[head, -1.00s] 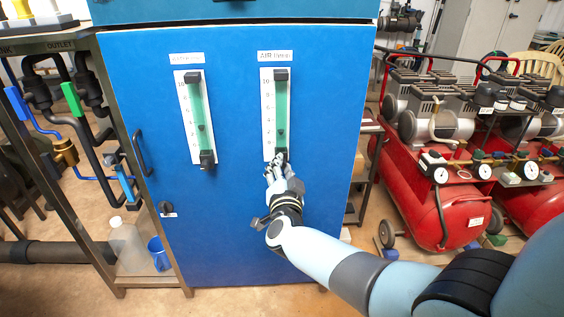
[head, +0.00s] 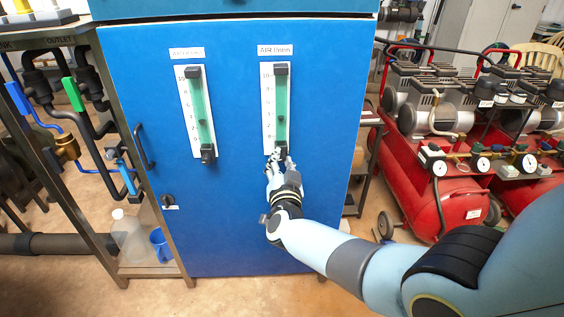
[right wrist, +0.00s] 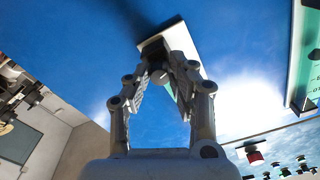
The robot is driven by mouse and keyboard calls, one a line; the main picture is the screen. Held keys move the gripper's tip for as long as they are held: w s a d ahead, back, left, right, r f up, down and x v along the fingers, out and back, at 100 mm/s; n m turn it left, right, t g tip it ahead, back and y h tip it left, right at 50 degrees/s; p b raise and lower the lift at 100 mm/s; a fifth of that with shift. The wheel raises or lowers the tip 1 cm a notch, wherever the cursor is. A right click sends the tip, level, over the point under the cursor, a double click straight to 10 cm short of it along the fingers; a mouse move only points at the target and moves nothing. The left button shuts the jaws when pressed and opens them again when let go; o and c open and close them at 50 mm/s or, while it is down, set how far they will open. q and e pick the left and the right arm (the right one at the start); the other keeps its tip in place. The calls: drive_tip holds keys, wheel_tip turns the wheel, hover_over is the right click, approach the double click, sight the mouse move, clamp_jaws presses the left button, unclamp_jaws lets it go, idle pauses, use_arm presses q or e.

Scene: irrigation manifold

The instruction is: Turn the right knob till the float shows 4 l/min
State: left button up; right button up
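The right flowmeter's white plate (head: 267,95) is on the blue cabinet door, under an "AIR" label. Its dark float (head: 281,120) sits in the green tube between the 2 and 4 marks, at about 3. The right knob (head: 281,150) is at the tube's foot, partly hidden by my fingers. My right gripper (head: 279,155) reaches it from below. In the right wrist view the fingers (right wrist: 160,72) converge on the small grey knob (right wrist: 158,77) and appear closed on it. My left gripper is in neither view.
A second flowmeter (head: 185,105) with its own knob (head: 208,153) is to the left on the same door. A door handle (head: 144,146) and a small black latch (head: 168,200) are further left. Red compressors (head: 440,190) stand at the right.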

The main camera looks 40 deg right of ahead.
drive_tip(key=o, duration=0.4)
drive_tip(key=v, duration=1.2)
drive_tip(key=shift+a+f, duration=0.1)
drive_tip(key=shift+f, duration=0.05)
drive_tip(key=s+f+n+g+y, duration=0.5)
drive_tip(key=s+f+n+y, duration=0.3)
drive_tip(key=s+f, duration=1.4)
drive_tip(key=s+f+n+g, duration=0.2)
drive_tip(key=s+f+g, duration=0.2)
drive_tip(key=s, duration=0.7)
drive_tip(key=s+d+f+n+g, duration=0.1)
drive_tip(key=s+f+n+g, duration=0.1)
drive_tip(key=s+f+g, duration=0.3)
drive_tip(key=s+f, duration=0.3)
drive_tip(key=s, duration=0.4)
drive_tip(key=shift+d+f+g, duration=0.25)
drive_tip(key=shift+d+g, duration=0.05)
drive_tip(key=shift+d, duration=0.05)
